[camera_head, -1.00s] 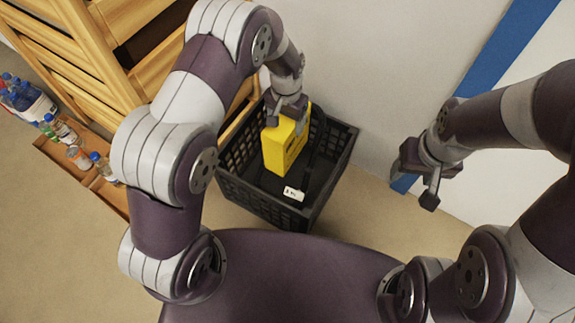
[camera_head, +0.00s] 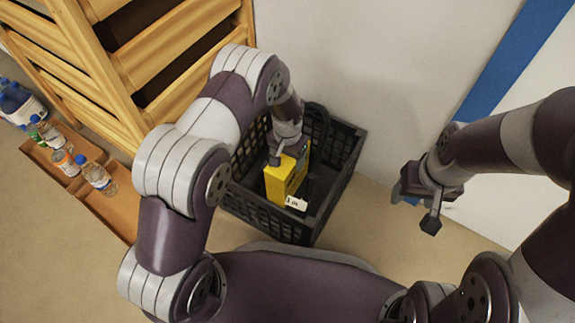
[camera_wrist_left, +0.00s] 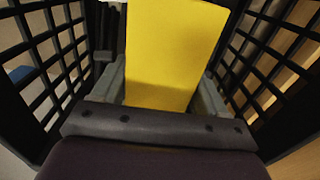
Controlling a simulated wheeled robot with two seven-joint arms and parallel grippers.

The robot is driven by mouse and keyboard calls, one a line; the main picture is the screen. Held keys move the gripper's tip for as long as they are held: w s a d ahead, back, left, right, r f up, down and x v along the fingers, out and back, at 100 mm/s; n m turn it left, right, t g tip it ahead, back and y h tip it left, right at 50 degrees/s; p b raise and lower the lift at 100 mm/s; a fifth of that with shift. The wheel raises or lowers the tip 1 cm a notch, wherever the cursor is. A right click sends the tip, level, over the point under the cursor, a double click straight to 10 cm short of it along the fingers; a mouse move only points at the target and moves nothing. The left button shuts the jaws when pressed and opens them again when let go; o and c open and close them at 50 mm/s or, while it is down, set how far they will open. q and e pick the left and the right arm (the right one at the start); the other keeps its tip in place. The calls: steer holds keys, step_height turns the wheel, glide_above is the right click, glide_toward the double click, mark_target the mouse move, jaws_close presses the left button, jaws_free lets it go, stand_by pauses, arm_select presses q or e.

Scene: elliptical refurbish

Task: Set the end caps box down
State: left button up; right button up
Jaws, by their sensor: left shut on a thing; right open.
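The end caps box is a yellow box (camera_head: 284,183), standing roughly upright inside a black plastic crate (camera_head: 328,205) in the head view. My left gripper (camera_head: 288,155) reaches down into the crate and is shut on the top of the box. In the left wrist view the yellow box (camera_wrist_left: 172,50) sits between the two fingers, with the crate's grid walls (camera_wrist_left: 50,60) on both sides. The box's underside is hidden, so I cannot tell whether it touches the crate floor. My right gripper (camera_head: 417,207) is open and empty, to the right of the crate.
A wooden shelf unit (camera_head: 150,60) stands close behind and left of the crate. An open drawer (camera_head: 115,208) with several bottles is at the left. A pale wall (camera_head: 370,60) is behind; floor at right is clear.

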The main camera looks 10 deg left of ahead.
arm_select(q)
step_height(320, 180, down, 3)
steer(key=shift+f+b, duration=0.15)
steer(key=shift+b, duration=0.5)
steer(key=shift+r, duration=0.2)
steer(key=o, duration=1.5)
steer(key=shift+f, duration=0.15)
steer(key=shift+o, duration=0.2)
arm_select(e)
step_height(320, 180, down, 2)
